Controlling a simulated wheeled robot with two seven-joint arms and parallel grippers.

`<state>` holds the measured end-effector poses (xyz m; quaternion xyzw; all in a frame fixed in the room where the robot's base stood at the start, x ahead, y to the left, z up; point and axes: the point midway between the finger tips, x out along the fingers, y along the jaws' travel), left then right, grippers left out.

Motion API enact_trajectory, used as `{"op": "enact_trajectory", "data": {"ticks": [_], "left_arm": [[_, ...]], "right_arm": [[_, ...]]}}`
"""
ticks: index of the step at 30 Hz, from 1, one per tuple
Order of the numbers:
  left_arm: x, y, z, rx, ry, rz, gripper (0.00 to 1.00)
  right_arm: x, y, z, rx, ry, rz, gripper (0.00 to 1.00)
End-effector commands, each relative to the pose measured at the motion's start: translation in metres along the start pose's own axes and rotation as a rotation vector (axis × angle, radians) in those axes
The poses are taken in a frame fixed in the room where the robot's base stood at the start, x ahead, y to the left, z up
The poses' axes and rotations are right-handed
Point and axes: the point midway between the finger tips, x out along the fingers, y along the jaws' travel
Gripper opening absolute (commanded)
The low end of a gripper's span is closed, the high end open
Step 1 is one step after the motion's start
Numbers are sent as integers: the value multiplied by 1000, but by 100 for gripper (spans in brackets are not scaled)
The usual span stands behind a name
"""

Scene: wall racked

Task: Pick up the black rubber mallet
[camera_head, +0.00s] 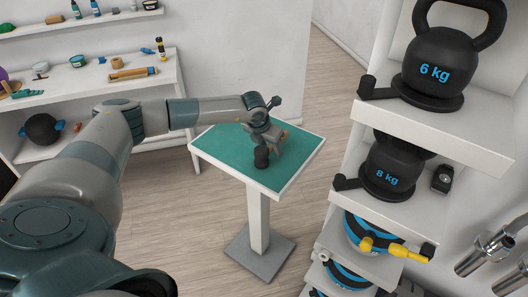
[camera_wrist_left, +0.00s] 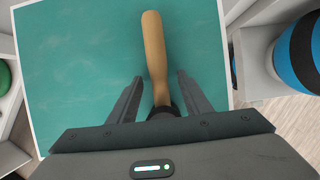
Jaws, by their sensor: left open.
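The black rubber mallet lies on a small pedestal table with a green top (camera_head: 222,146). In the head view its black head (camera_head: 261,157) shows just below my left gripper (camera_head: 268,143), which hides most of the rest. In the left wrist view its wooden handle (camera_wrist_left: 154,50) points up the picture, and a dark part at its lower end is partly hidden by my gripper body. My left gripper (camera_wrist_left: 160,78) is open, with one finger on each side of the handle and visible gaps between. My right gripper is not in view.
A white rack at the right holds a 6 kg kettlebell (camera_head: 435,70), an 8 kg kettlebell (camera_head: 388,172) and blue-black items lower down. White shelves with small objects (camera_head: 133,73) stand along the left wall. The green top around the mallet is clear.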

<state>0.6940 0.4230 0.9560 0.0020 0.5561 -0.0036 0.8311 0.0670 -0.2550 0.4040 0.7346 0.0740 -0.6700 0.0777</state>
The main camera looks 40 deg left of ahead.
Motion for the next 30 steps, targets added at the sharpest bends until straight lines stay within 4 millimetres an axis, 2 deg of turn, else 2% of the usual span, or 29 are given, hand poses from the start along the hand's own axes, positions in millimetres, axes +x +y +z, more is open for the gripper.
{"op": "enact_trajectory", "data": {"ticks": [16,17,22,30], "left_arm": [[4,0,0,0,-1,1,45],[4,0,0,0,-1,1,40],[4,0,0,0,-1,1,0],[3,0,1,0,-2,1,0]], "right_arm": [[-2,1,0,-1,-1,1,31],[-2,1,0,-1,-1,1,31],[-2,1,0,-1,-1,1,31],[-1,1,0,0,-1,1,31]]}}
